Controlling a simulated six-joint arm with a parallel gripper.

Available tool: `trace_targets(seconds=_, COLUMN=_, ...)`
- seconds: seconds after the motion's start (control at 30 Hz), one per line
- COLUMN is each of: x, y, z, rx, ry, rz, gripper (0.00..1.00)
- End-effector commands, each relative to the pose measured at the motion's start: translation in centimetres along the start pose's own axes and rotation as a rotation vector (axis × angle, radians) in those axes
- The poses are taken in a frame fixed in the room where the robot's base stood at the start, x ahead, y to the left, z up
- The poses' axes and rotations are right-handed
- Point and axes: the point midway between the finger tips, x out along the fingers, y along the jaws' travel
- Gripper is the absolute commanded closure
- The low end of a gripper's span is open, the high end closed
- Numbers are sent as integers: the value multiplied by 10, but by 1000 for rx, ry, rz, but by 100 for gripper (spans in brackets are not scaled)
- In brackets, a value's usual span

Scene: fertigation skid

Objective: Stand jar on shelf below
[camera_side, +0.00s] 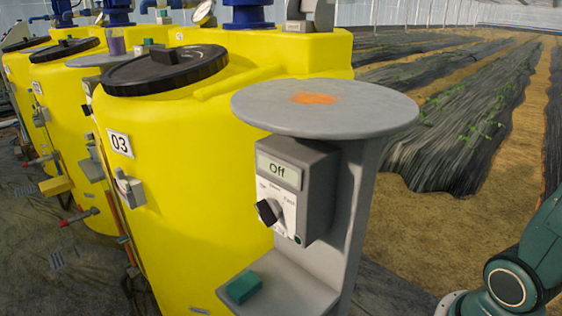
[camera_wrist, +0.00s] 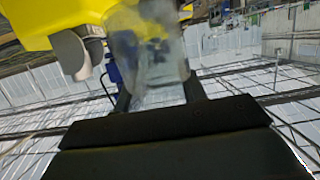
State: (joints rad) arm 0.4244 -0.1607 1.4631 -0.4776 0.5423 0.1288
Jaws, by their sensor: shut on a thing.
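A clear, see-through jar (camera_wrist: 148,45) shows at the top middle of the wrist view, between the fingers of my gripper (camera_wrist: 157,88). My gripper is shut on it; its far end is cut off by the frame edge. The jar and my gripper are not in the side view. The grey lower shelf (camera_side: 290,291) juts out at the bottom of the side view, below the control box, with its front cut off. A small green block (camera_side: 243,288) lies on its left part.
Above the shelf are a grey control box (camera_side: 312,185) reading "Off", with a black knob (camera_side: 268,211), and a round grey top (camera_side: 350,112) with an orange patch (camera_side: 314,98). Yellow tank 03 (camera_side: 190,190) stands close at left. The shelf's right part is bare.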

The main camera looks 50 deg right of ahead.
Motion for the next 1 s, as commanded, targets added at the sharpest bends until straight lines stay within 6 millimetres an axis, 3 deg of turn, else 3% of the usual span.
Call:
trace_targets(seconds=0.77, x=-2, y=0, z=-7, rx=-1, ry=1, rz=1, gripper=88)
trace_targets(seconds=1.0, x=6, y=-3, z=-5, rx=0, ry=0, rz=-3, gripper=88)
